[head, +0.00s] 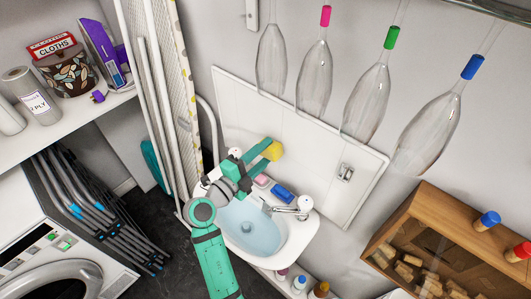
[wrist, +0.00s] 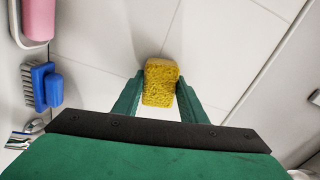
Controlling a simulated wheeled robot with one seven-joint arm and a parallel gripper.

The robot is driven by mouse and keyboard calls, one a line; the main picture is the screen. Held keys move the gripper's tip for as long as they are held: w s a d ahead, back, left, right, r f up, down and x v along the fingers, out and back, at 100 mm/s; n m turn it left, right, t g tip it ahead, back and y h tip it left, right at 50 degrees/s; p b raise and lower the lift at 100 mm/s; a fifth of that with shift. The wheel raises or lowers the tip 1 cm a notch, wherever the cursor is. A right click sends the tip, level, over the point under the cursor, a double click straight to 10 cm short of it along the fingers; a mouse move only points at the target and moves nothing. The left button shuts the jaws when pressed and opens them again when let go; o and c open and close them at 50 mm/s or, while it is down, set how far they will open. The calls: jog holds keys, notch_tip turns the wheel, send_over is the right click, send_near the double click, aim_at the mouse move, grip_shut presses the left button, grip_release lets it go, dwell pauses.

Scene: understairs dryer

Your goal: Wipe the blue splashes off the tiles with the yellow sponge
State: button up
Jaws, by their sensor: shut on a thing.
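My gripper (head: 262,153) is shut on the yellow sponge (head: 273,151), in front of the white tiles (head: 310,140) above the basin in the head view. In the wrist view the sponge (wrist: 160,88) sits between the two green fingers, its outer end sticking out past the fingertips toward the tiles (wrist: 108,40). I cannot tell whether the sponge touches the tiles. No blue splash shows on the visible tiles in either view; my arm and the sponge hide part of them.
Below are a basin (head: 252,232) with a tap (head: 294,209), a blue brush (head: 283,189) and pink soap (head: 261,181). Glass bottles (head: 314,78) hang above the tiles. A wall switch (head: 345,171) is at right. Poles and an ironing board (head: 176,95) stand at left.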

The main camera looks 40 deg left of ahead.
jog(key=shift+s+a, duration=0.2)
jog(key=shift+s, duration=2.75)
jog(key=shift+s+a, duration=0.15)
jog(key=shift+s, duration=1.3)
